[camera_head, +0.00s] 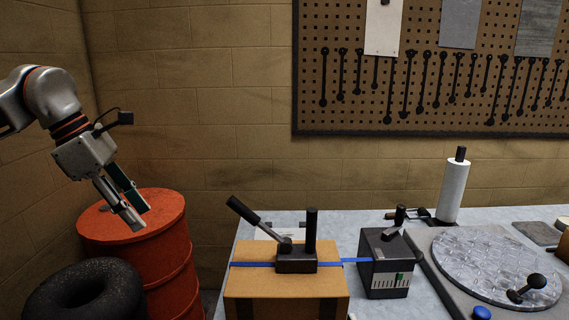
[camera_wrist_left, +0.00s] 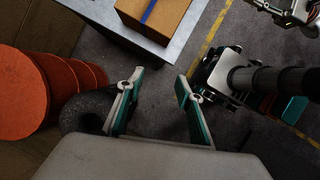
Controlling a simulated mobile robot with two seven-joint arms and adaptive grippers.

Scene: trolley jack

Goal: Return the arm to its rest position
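My left gripper (camera_head: 137,213) hangs at the left of the head view, above the orange drum and clear of the workbench. Its two fingers, with green inner pads, point down and to the right. In the left wrist view the left gripper (camera_wrist_left: 160,77) has its fingers spread wide apart with nothing between them; the floor shows through the gap. My right gripper cannot be made out in the head view.
An orange drum (camera_head: 165,271) and a black tyre (camera_head: 88,295) stand left of the workbench (camera_head: 246,228). On the bench are a strapped cardboard box (camera_head: 283,296), a dark block (camera_head: 384,263), a round plate (camera_head: 496,265) and a white roll (camera_head: 454,193). A pegboard (camera_head: 428,118) hangs behind.

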